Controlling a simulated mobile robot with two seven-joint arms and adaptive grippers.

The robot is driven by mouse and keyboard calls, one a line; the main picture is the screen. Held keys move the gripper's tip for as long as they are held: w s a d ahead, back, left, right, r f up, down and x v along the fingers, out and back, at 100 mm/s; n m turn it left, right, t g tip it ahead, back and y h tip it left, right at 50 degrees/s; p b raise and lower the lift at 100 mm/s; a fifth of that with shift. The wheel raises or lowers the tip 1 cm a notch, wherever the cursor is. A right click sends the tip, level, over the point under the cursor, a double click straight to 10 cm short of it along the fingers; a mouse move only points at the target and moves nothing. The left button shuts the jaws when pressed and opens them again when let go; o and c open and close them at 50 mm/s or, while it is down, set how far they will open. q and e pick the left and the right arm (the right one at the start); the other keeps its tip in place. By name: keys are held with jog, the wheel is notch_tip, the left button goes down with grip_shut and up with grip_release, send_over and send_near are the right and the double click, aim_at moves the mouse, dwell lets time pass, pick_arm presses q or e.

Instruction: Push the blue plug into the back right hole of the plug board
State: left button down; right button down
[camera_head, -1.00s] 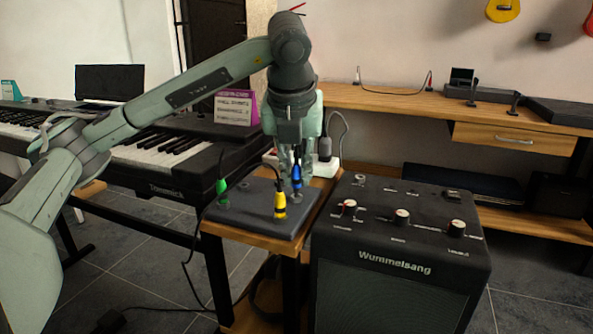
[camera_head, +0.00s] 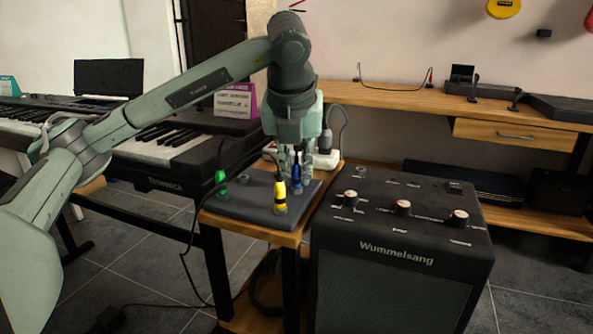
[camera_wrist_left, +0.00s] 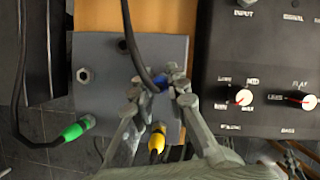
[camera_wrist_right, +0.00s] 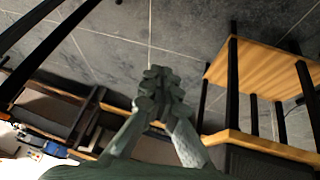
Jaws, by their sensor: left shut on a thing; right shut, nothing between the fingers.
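The grey plug board (camera_head: 250,210) lies on a small wooden stand. My left gripper (camera_head: 296,174) is shut on the blue plug (camera_head: 296,183), above the board's back right corner. The blue plug also shows between the fingers in the left wrist view (camera_wrist_left: 159,82). It stands upright over the back right hole, which fingers and plug hide; I cannot tell how deep it sits. The yellow plug (camera_head: 280,195) stands front right and the green plug (camera_head: 221,184) front left. The back left hole (camera_wrist_left: 83,75) is empty. My right gripper (camera_wrist_right: 158,92) is shut and empty, over the floor.
A black amplifier (camera_head: 400,235) with knobs stands close right of the board. A white power strip (camera_head: 325,158) with a plug lies behind it. A keyboard (camera_head: 150,150) stands at the left. Cables run from the plugs, one in front of the left wrist camera.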

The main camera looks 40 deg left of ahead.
pick_arm(q)
jog(key=shift+f, duration=0.2)
jog(key=c, duration=1.4)
grip_release()
jog(key=shift+c, duration=0.2)
jog(key=v, duration=1.2)
